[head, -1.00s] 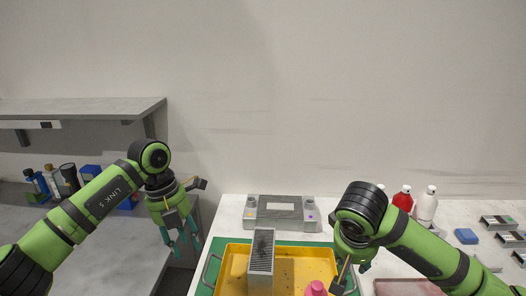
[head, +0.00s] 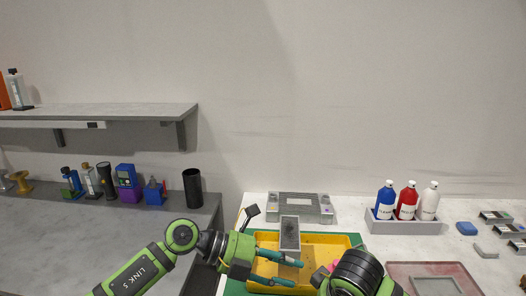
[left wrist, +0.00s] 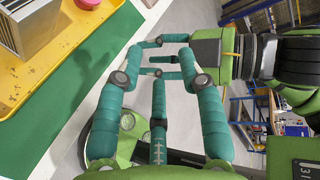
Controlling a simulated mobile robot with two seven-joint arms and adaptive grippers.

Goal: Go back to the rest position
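My left gripper (head: 298,273) reaches in from the left over the yellow tray, its teal fingers pointing right. The fingers are apart with nothing between them. In the left wrist view the left gripper (left wrist: 162,56) is also empty, with the floor and my own green parts behind it. My right arm is folded in at the lower middle of the head view. Its wrist covers the right side of the tray, and the right gripper's fingers are mostly hidden behind it.
The yellow tray (head: 340,240) on a green mat holds a grey finned block (head: 290,234) and a pink part (head: 337,264). Behind stands a grey fixture (head: 300,207). Several bottles stand in a grey holder (head: 404,226). A grey side bench (head: 100,232) is at left, below a shelf (head: 100,116).

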